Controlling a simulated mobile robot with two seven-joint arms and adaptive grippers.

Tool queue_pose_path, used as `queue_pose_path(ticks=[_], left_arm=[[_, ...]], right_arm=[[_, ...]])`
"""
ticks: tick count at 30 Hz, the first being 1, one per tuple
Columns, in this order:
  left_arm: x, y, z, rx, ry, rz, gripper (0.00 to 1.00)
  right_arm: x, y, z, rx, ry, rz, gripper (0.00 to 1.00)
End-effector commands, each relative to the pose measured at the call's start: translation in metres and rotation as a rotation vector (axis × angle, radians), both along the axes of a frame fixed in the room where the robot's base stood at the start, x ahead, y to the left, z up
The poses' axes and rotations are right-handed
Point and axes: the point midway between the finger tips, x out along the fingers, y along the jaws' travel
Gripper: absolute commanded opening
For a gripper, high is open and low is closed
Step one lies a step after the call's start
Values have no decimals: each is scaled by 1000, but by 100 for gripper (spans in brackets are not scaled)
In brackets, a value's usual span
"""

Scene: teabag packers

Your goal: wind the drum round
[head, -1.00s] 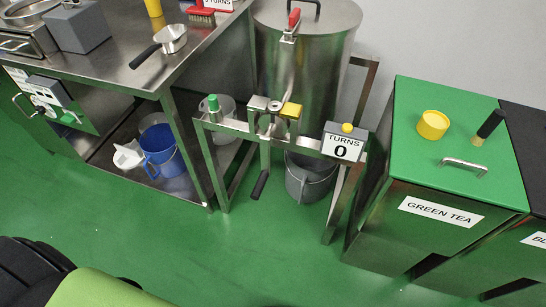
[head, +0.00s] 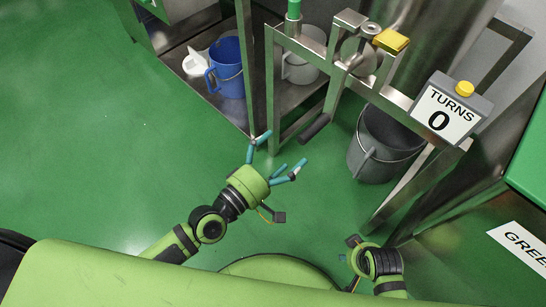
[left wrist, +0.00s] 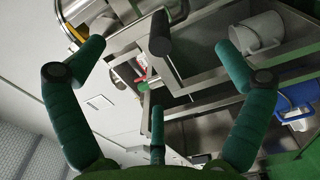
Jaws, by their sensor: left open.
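The steel drum (head: 430,30) stands in its frame at the top right of the head view, cut off by the edge. Its crank arm (head: 336,92) slants down to a black handle grip (head: 313,128). The turns counter (head: 446,115) reads 0. My left gripper (head: 282,152) is open and empty, below and left of the grip and apart from it. In the left wrist view a dark cylinder, which looks like the grip (left wrist: 158,36), shows between the spread fingers. My right wrist (head: 375,262) shows low in the head view; its fingers cannot be made out.
A grey bucket (head: 368,158) stands on the floor under the frame. A blue jug (head: 227,75) and a white scoop (head: 194,66) sit on the low shelf at left. A yellow block (head: 391,41) is on the frame's top bar. The green floor at left is clear.

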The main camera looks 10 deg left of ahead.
Motion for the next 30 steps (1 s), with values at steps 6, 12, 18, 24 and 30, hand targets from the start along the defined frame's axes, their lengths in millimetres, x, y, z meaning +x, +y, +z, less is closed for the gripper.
queue_pose_path(ticks=[6,12,18,24,30], left_arm=[[17,-12,2,-1,-2,2,100],[36,-26,1,1,-2,2,100],[56,-40,0,1,-2,3,100],[68,-49,0,6,-1,2,100],[72,-52,0,5,-2,2,100]], right_arm=[[0,0,0,0,1,0,49],[0,0,0,0,0,0,49],[1,0,2,1,-3,0,49],[3,1,7,1,-6,0,49],[3,1,7,1,-6,0,49]])
